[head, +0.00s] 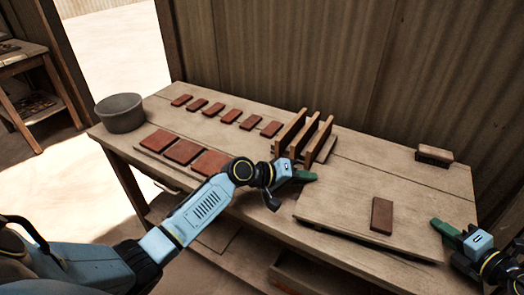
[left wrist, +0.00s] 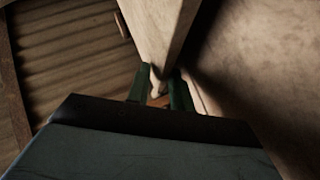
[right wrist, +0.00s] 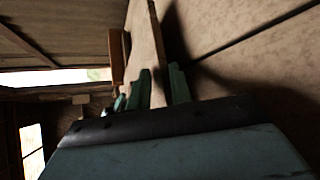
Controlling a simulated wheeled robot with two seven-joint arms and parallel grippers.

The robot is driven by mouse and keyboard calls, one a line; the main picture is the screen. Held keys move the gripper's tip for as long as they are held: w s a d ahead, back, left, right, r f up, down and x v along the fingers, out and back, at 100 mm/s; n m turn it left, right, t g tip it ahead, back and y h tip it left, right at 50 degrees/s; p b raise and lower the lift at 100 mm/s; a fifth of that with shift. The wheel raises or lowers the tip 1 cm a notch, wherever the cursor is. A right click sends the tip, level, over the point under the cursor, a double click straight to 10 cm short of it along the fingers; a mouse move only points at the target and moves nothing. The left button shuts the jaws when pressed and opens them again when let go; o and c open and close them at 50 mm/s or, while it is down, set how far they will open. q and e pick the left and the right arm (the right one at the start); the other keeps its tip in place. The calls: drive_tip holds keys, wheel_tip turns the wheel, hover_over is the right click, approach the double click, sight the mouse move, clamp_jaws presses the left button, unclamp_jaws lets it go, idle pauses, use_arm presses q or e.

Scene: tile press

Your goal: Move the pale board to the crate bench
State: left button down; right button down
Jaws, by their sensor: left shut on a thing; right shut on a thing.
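The pale board (head: 345,205) is at the right part of the wooden table, with one red-brown tile (head: 381,215) lying on it. My left gripper (head: 306,176) is shut on the board's left end; in the left wrist view the board (left wrist: 162,30) runs between its green fingers. My right gripper (head: 446,230) is shut on the board's right end; in the right wrist view the board's thin edge (right wrist: 157,50) stands between the fingers, with the tile (right wrist: 117,55) beside it. A dark shadow shows under the front edge; the height above the table is hard to tell.
The table (head: 400,168) also holds a grey bucket (head: 120,113), rows of red-brown tiles (head: 183,151), an upright wooden rack (head: 305,135) close behind the board, and a small block (head: 434,155). A corrugated wall stands behind. Another bench (head: 22,60) stands far left.

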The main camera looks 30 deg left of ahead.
use_arm(q)
drive_tip(key=shift+d+f+b, duration=0.2)
drive_tip(key=shift+f+b, duration=0.2)
drive_tip(key=shift+f, duration=0.1)
use_arm(e)
drive_tip(key=shift+a+f, duration=0.2)
drive_tip(key=shift+f, duration=0.3)
use_arm(q)
drive_tip(key=c, duration=1.3)
unclamp_jaws()
drive_tip(key=shift+s+r, duration=0.1)
use_arm(e)
drive_tip(key=c, duration=1.3)
unclamp_jaws()
drive_tip(key=shift+s+r, duration=0.1)
use_arm(q)
drive_tip(key=shift+o, duration=0.3)
drive_tip(key=shift+a, duration=0.15)
use_arm(e)
drive_tip(key=shift+o, duration=0.2)
drive_tip(key=shift+d, duration=0.15)
use_arm(q)
drive_tip(key=shift+s+a, duration=0.1)
drive_tip(key=shift+a, duration=0.05)
use_arm(e)
drive_tip(key=shift+d, duration=0.1)
